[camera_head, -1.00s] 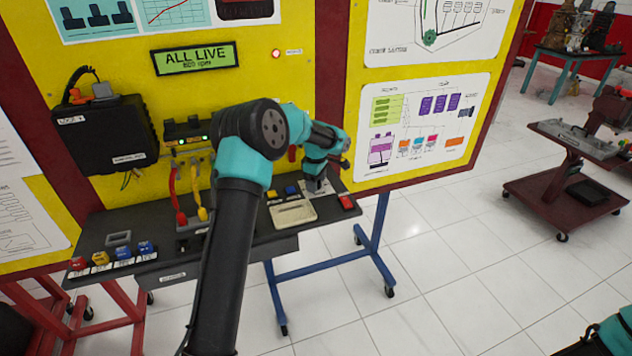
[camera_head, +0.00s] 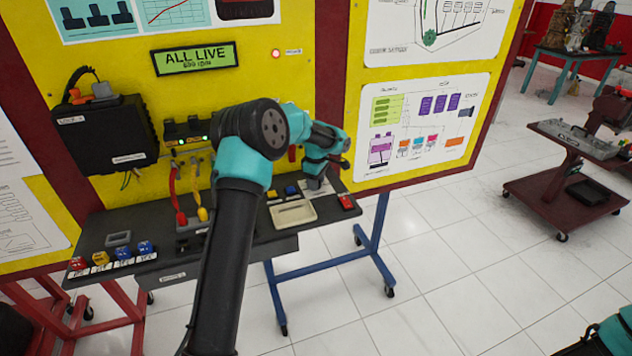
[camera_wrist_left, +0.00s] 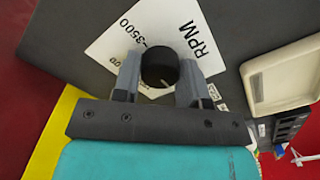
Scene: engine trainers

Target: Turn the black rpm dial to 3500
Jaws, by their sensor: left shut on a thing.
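The black rpm dial (camera_wrist_left: 160,69) sits on a white card (camera_wrist_left: 185,38) printed "RPM" and "3500" in the left wrist view. My left gripper (camera_wrist_left: 160,78) is shut on the dial, with one grey finger on each side of it. A pale pointer line shows on the dial near its lower edge. In the head view my left gripper (camera_head: 317,184) is at the right end of the dark shelf, and the dial is hidden there. The green display (camera_head: 195,58) reads "ALL LIVE" with a small rpm figure too blurred to read surely. My right gripper is not in view.
Coloured blocks (camera_head: 101,258) stand at the shelf's left end. A yellow panel (camera_head: 290,90) rises behind the shelf.

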